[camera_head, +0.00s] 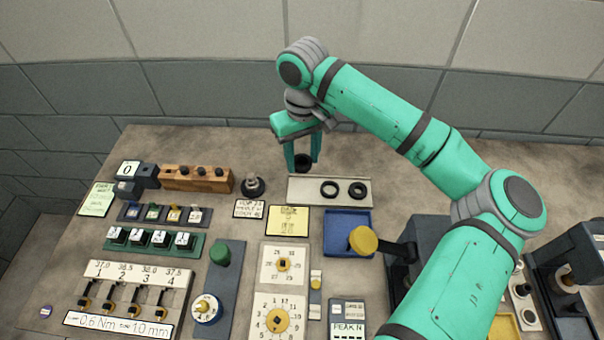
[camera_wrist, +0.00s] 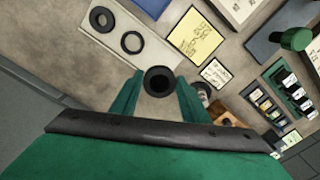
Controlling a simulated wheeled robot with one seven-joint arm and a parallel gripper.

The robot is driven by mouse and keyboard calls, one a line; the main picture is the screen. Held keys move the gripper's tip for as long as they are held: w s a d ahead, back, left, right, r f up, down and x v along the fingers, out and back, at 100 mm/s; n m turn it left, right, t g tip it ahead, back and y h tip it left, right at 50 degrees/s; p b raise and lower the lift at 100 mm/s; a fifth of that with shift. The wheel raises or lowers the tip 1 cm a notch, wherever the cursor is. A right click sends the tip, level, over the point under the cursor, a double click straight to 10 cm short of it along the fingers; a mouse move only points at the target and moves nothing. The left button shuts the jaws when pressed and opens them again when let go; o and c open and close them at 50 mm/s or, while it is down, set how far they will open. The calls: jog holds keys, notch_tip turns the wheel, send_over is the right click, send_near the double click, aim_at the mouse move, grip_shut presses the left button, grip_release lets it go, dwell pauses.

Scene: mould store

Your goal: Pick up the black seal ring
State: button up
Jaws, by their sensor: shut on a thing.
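My gripper (camera_head: 303,160) is shut on a black seal ring (camera_head: 303,161), which sits between its two green fingertips. In the wrist view the held ring (camera_wrist: 159,81) shows between the fingers, its dark opening facing the camera. Two more black rings lie on that tray: a thinner one (camera_head: 329,188) on the left and a thicker one (camera_head: 358,189) on the right. I cannot tell exactly how high the held ring is above the table.
Left of my gripper are a dark round-based knob (camera_head: 252,186) and a wooden block with dark pegs (camera_head: 196,179). In front are a yellow note (camera_head: 288,221) and a blue tray (camera_head: 346,250). Switch panels fill the front left. Bare table lies behind the pale tray.

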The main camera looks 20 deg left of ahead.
notch_tip(320, 180, up, 20)
jog(key=shift+f, duration=0.15)
dwell(0.6)
jog(key=shift+a, duration=0.15)
